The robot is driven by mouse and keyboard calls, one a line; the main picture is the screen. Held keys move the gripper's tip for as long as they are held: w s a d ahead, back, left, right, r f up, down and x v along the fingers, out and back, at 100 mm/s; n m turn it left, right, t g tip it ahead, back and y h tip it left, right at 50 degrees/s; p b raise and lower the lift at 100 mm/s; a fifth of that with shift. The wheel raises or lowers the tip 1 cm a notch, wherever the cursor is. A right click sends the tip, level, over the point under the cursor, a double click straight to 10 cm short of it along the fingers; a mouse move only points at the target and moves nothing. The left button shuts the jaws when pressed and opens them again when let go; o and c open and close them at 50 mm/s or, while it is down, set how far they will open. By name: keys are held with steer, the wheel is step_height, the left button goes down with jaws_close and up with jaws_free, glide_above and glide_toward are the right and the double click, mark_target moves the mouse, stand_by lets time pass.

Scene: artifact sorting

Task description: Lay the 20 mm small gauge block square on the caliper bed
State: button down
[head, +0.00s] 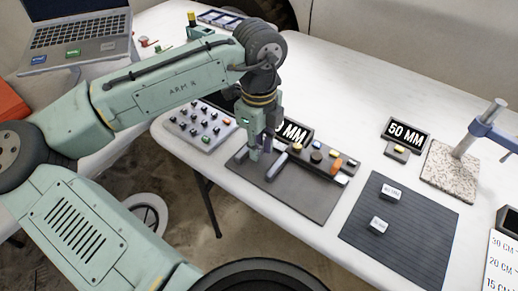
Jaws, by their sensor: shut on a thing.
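A row of small knobs and coloured pieces (318,157) lies along the bed's back. To the right, a dark mat (410,233) bears two small pale labelled blocks (391,192) (378,225). Beyond are a "50 MM" sign (406,134) and a granite stand (450,172). A knobbed tray (197,125) lies left.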

steer(key=shift+f, duration=1.1)
steer(key=shift+f, duration=0.1)
steer(key=c, duration=1.5)
jaws_free()
steer(key=shift+o, duration=0.2)
step_height(320, 180, up, 12)
